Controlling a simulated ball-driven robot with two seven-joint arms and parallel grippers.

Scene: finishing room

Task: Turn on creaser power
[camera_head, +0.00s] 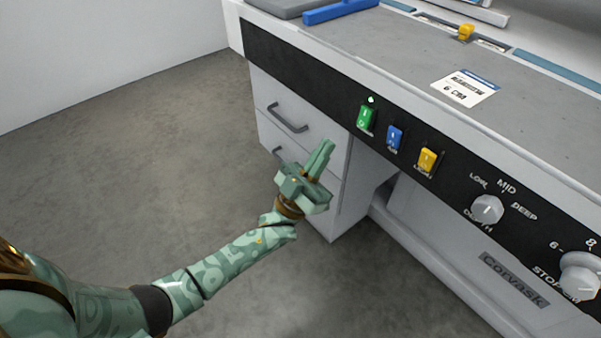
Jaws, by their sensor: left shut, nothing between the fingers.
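The creaser's black front panel (310,85) runs along the machine's front edge. On it sit a green rocker switch (366,118), a blue switch (394,138) and a yellow switch (428,159). A small green lamp (371,99) above the green switch looks lit. My left gripper (325,148) is shut and empty. It is in front of the drawers, to the lower left of the green switch and apart from it. The switch labels are too small to read. My right gripper is not in view.
A depth knob (487,209) and another knob (580,274) sit farther right on the panel. Drawers with a handle (288,118) stand below. A label card (465,88), a blue bar (340,11) and a yellow slider (465,32) are on top. Open floor lies left.

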